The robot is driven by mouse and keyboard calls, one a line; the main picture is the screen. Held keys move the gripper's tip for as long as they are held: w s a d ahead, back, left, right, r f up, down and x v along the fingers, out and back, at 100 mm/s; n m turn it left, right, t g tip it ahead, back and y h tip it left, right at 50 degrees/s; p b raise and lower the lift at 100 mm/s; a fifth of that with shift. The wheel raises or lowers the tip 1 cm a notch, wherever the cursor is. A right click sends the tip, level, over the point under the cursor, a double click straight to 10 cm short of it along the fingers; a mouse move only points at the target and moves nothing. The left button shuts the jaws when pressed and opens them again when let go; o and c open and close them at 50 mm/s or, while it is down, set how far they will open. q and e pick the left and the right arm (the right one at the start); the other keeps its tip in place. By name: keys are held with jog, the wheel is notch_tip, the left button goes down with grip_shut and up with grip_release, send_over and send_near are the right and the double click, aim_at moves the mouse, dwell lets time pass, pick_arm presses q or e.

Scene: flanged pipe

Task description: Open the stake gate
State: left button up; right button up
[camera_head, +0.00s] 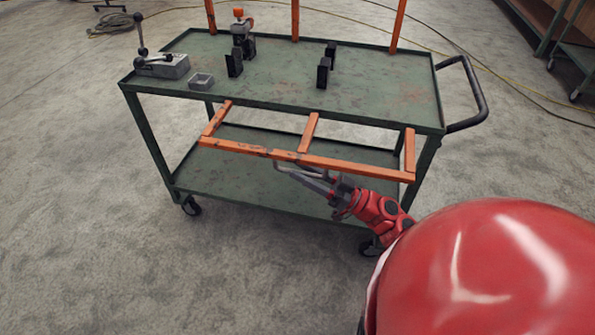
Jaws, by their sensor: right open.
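The orange stake gate (350,163) is at the near long side of the green cart (385,85). It has one long rail and several short posts. Its rail lies below the cart's top deck and out toward me, and the posts run from the deck edge down to the rail. My right gripper (300,171) comes in from the lower right. Its grey fingers are open, just under the middle of the rail. I cannot tell whether they touch it. My left gripper is not in view.
Upright orange stakes (295,18) stand at the cart's far edge. The deck carries a grey lever block (165,66), a small grey box (201,80), black brackets (323,72) and an orange-topped clamp (241,35). A black handle (477,95) sticks out at the right.

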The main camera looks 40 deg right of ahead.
jog(key=shift+x, duration=0.9)
grip_shut()
dwell(0.8)
